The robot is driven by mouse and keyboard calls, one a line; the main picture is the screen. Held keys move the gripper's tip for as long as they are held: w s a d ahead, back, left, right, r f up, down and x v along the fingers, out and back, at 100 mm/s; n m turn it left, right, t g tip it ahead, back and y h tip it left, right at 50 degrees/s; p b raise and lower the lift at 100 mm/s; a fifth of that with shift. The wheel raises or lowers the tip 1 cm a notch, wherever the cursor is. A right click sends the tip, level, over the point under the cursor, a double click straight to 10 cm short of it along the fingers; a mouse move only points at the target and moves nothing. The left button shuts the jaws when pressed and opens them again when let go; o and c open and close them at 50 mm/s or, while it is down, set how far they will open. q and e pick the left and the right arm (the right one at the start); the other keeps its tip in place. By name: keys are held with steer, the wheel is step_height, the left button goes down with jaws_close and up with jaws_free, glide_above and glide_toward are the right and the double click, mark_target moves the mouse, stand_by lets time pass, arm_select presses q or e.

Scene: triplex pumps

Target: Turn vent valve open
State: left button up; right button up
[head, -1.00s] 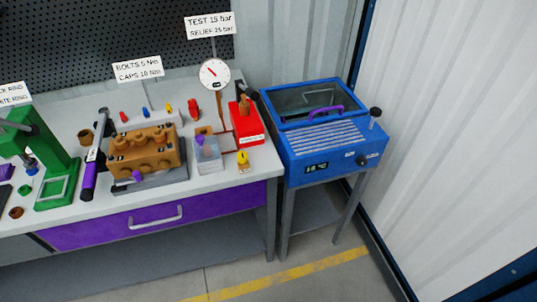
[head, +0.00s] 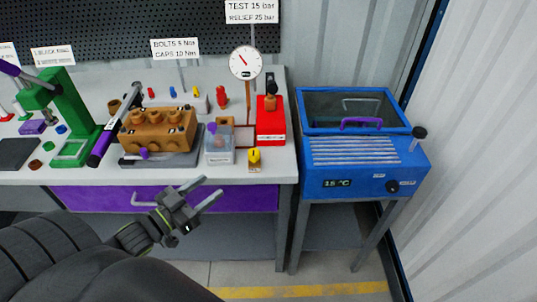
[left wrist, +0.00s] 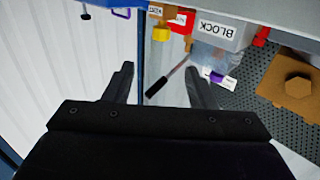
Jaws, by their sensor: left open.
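No part carries a readable vent valve label, so I cannot tell for certain which one it is. A purple knob (head: 144,153) sits low on the front of the brass pump block (head: 160,130). Another purple knob (head: 211,128) tops a clear container (head: 219,150) to its right. A small yellow part (head: 254,156) stands near the bench's front edge. My left gripper (head: 212,187) is open and empty, in front of the purple drawer and below these parts. In the left wrist view its fingers (left wrist: 160,70) are apart with nothing gripped. My right gripper is not in view.
A red hand pump unit (head: 271,122) and a pressure gauge (head: 245,63) stand behind the yellow part. A blue bath (head: 364,160) stands right of the bench. A green press (head: 75,120) and a purple-handled tool (head: 101,147) are left of the block.

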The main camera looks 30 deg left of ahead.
arm_select(q)
steer(key=b, duration=0.8)
glide_toward(249, 158)
steer(key=x, duration=0.3)
steer(key=b+x, duration=0.5)
steer(key=b, duration=0.1)
steer(key=shift+w+d, duration=0.1)
steer(key=shift+d, duration=0.05)
steer(key=shift+w+d+r+b, duration=0.1)
steer(key=shift+w+b, duration=0.25)
steer(key=shift+b, duration=0.05)
steer(key=shift+b+x, duration=0.65)
steer(key=shift+x, duration=0.2)
steer(key=shift+w+d+r+b, duration=0.1)
steer(key=shift+w+r+b, duration=0.05)
steer(key=shift+w+b, duration=0.25)
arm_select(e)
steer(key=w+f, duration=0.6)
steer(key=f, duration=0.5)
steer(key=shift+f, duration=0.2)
arm_select(q)
steer(key=shift+w, duration=0.1)
steer(key=c, duration=1)
